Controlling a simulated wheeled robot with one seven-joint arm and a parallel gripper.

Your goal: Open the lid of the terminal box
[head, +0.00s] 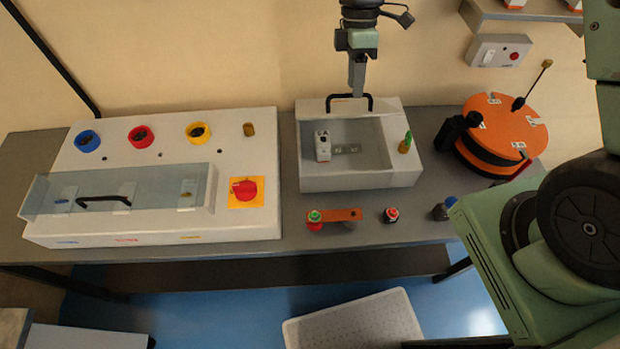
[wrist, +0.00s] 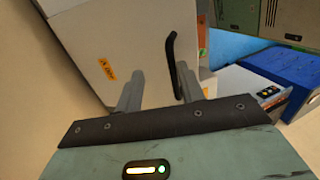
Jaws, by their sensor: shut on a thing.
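The box in the middle of the bench, which I take as the terminal box (head: 310,176), is white. Its inside shows, with a small white device (head: 322,146) and metal terminals (head: 347,149). A black bar handle (head: 334,98) stands at its far rim. My gripper (head: 357,93) reaches down from above and is shut on this handle. In the wrist view, the handle (wrist: 170,50) runs close to the right finger of my gripper (wrist: 160,88), beside a pale panel (wrist: 110,40). I cannot make out the lid's edges or its angle.
A large white box (head: 150,145) with a clear cover and another black handle is at left. An orange reel (head: 500,128) stands at right. An orange strip (head: 340,214) and small knobs lie along the bench's front. A wall box (head: 497,50) hangs behind.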

